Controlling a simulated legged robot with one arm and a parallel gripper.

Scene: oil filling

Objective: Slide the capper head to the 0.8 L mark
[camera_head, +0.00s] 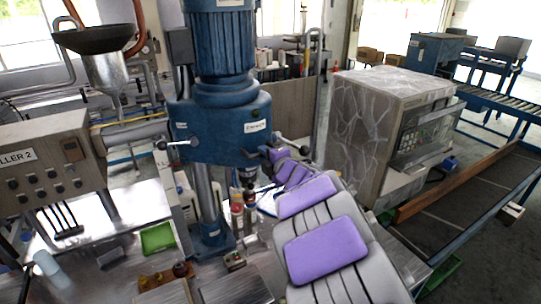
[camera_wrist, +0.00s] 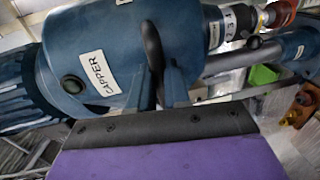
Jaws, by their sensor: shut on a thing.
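The blue capper head (camera_head: 225,110) sits on a vertical column (camera_head: 203,195) in the head view, with a large ribbed motor on top. Its body with the CAPPER label fills the upper left of the wrist view (camera_wrist: 115,55). My gripper (camera_head: 268,154) is at the right side of the head. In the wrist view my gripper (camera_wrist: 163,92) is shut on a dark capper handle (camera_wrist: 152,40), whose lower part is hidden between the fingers. A white collar with numerals (camera_wrist: 236,20) shows beside the head. I cannot make out a 0.8 L mark.
A filler panel (camera_head: 45,165) and metal funnel (camera_head: 110,70) stand left. Bottles (camera_head: 237,215) and a green tray (camera_head: 158,238) are on the bench near the column. A grey cabinet (camera_head: 370,115) and a conveyor (camera_head: 470,200) stand to the right of my arm.

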